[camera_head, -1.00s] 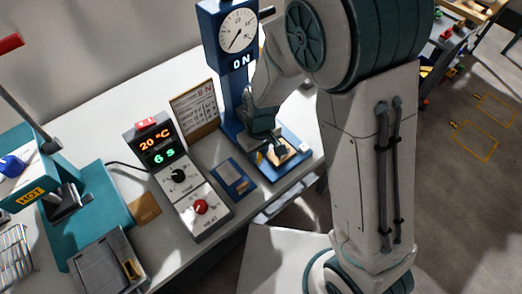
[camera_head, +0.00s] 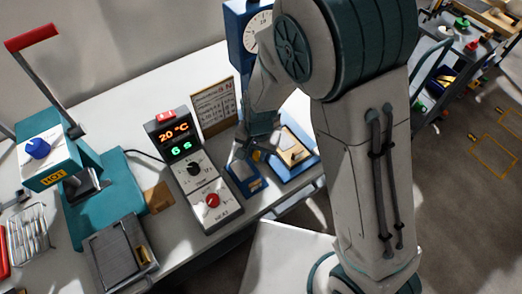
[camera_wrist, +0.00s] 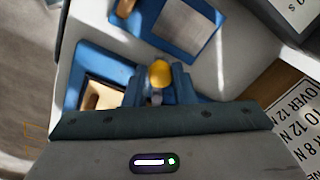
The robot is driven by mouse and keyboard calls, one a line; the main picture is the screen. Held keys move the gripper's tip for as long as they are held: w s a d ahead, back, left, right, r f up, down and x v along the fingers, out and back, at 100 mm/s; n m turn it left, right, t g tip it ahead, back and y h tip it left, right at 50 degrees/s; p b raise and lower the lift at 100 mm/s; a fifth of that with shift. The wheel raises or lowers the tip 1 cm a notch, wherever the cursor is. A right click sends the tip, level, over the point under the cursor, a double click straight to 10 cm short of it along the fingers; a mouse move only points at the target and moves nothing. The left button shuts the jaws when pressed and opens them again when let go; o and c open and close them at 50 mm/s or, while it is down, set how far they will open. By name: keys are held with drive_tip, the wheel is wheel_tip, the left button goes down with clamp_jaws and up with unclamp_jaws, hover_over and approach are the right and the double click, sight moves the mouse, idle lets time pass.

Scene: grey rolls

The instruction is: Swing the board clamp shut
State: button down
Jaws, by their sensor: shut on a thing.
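My gripper (camera_wrist: 157,88) is shut on a small yellow knob (camera_wrist: 159,73) of the board clamp, with a grey stem showing just below the knob. In the head view my gripper (camera_head: 247,149) is low at the left edge of the blue stand base, partly hidden by its own wrist. A pale board (camera_head: 292,147) lies on that blue base (camera_head: 312,163). In the wrist view the board (camera_wrist: 90,102) shows partly, at the left, behind my gripper body. The rest of the clamp is hidden, so its angle is unclear.
A blue tray with a grey pad (camera_wrist: 187,25) lies close by. A control box (camera_head: 193,168) reading 20 °C and 6 s stands to the left. The blue dial column (camera_head: 240,35) and a printed card (camera_head: 213,107) stand behind. A teal hot press (camera_head: 62,160) is further left.

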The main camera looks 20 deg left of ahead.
drive_tip(key=shift+w+a+m+p, duration=0.25)
drive_tip(key=shift+a+m, duration=0.25)
drive_tip(key=shift+m, duration=0.5)
drive_tip(key=c, duration=1.2)
unclamp_jaws()
drive_tip(key=shift+a, duration=0.1)
wheel_tip(320, 180, up, 14)
drive_tip(key=shift+s+d, duration=0.15)
drive_tip(key=shift+d, duration=0.25)
drive_tip(key=w+d+r+n+t, duration=0.1)
drive_tip(key=d+r, duration=0.2)
drive_tip(key=d, duration=0.4)
drive_tip(key=d+r, duration=0.3)
drive_tip(key=d, duration=0.4)
drive_tip(key=s+d+r+n+t, duration=0.1)
drive_tip(key=s+d, duration=0.2)
drive_tip(key=d, duration=0.4)
drive_tip(key=s+d+r+n+t, duration=0.1)
drive_tip(key=s+d+r, duration=0.1)
drive_tip(key=s+d, duration=0.2)
drive_tip(key=d, duration=0.3)
drive_tip(key=shift+s+d+r+h, duration=0.15)
drive_tip(key=shift+s+r+h, duration=0.1)
drive_tip(key=shift+r+h, duration=0.05)
